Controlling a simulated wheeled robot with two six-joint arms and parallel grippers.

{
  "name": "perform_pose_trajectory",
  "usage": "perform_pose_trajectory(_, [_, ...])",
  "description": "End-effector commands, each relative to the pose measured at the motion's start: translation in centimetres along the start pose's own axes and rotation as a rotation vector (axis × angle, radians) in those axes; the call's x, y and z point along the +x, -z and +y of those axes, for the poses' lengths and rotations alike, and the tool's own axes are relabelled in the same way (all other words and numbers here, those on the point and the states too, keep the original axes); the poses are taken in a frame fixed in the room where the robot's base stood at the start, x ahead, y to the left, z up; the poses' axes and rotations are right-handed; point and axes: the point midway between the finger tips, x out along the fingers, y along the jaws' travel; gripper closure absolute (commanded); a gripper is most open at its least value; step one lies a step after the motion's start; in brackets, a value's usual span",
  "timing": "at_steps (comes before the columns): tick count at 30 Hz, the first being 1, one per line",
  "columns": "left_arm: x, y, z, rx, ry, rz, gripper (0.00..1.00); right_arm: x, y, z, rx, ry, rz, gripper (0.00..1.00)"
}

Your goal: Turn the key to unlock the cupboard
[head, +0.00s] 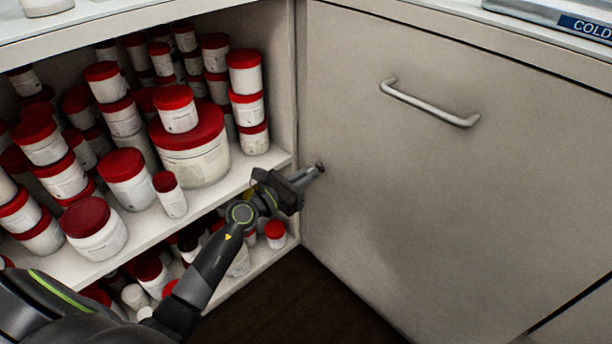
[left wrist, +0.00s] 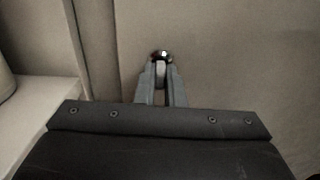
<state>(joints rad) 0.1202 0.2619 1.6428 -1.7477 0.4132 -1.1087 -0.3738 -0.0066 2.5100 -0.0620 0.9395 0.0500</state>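The cupboard door (head: 420,190) is a closed beige panel with a metal bar handle (head: 430,103). A small round lock (head: 320,166) sits near its left edge; it shows as a shiny disc in the left wrist view (left wrist: 162,55). My left gripper (head: 308,175) reaches the lock from the left. In the left wrist view its fingers (left wrist: 161,82) are close together, with a small pale piece, seemingly the key (left wrist: 160,72), between their tips just below the lock. The key's turn angle is too small to tell. My right gripper is not in view.
Left of the door is an open shelf (head: 262,160) packed with red-lidded white jars (head: 195,145), close to my left arm. A counter (head: 480,25) runs above, with a tray labelled COLD (head: 560,15). The dark floor (head: 300,305) below is clear.

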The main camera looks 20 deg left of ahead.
Motion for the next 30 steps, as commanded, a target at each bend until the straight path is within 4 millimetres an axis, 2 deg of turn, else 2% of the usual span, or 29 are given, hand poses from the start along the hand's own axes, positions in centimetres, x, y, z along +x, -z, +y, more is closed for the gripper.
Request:
perform_pose_trajectory(1, [0.0, 0.1, 0.0, 0.001, 0.000, 0.002, 0.85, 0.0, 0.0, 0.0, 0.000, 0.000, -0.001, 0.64])
perform_pose_trajectory(5, [0.0, 0.1, 0.0, 0.000, 0.000, 0.001, 0.69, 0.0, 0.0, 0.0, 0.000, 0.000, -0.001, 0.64])
perform_pose_trajectory(13, [-0.1, 0.0, 0.0, -0.001, 0.000, 0.001, 0.69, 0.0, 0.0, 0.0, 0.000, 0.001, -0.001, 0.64])
perform_pose_trajectory(17, [-0.9, 0.0, 0.0, -0.001, -0.001, 0.001, 0.69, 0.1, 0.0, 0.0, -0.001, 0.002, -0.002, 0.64])
perform_pose_trajectory(20, [-2.4, 0.0, 0.1, -0.001, -0.001, 0.002, 0.69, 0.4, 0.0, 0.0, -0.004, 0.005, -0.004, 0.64])
perform_pose_trajectory(30, [-10.0, 0.3, 0.0, 0.002, 0.000, 0.005, 0.69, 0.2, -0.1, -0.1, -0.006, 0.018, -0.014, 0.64])
